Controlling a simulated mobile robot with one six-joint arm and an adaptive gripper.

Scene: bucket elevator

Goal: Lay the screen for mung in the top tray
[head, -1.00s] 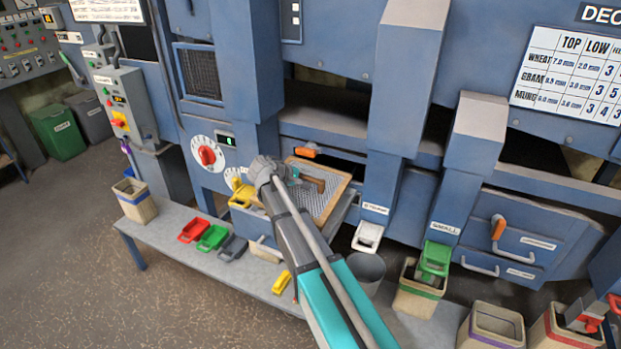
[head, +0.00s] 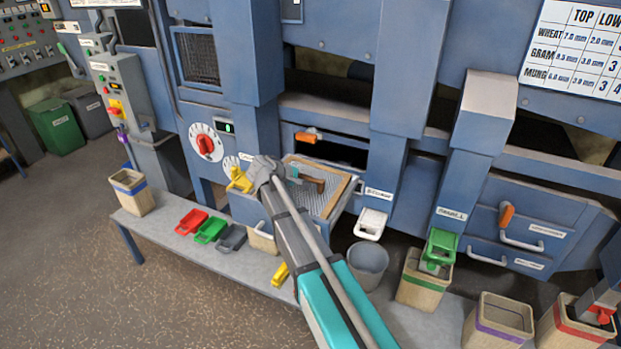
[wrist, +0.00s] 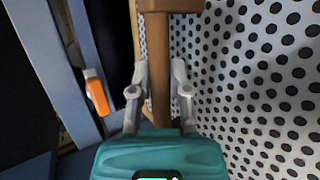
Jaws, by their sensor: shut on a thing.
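The screen (head: 329,202) is a perforated metal sheet with a wooden frame and a brown handle. My gripper (head: 292,177) is shut on that handle in the head view. In the wrist view, my gripper (wrist: 157,90) has its two fingers either side of the brown handle (wrist: 161,60), with the round-holed sheet (wrist: 255,75) mostly to the right. A blue pulled-out tray (head: 347,208) shows beneath and beside the screen. I cannot tell whether the screen rests in it or hangs just above. My arm hides part of the tray's front.
An orange latch (head: 306,137) is by the opening behind the screen; it also shows in the wrist view (wrist: 97,92). A yellow scoop (head: 239,180) is left of my gripper. Below, the bench (head: 160,228) holds colored scoops and a grey bucket (head: 368,262). A size chart (head: 575,50) hangs upper right.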

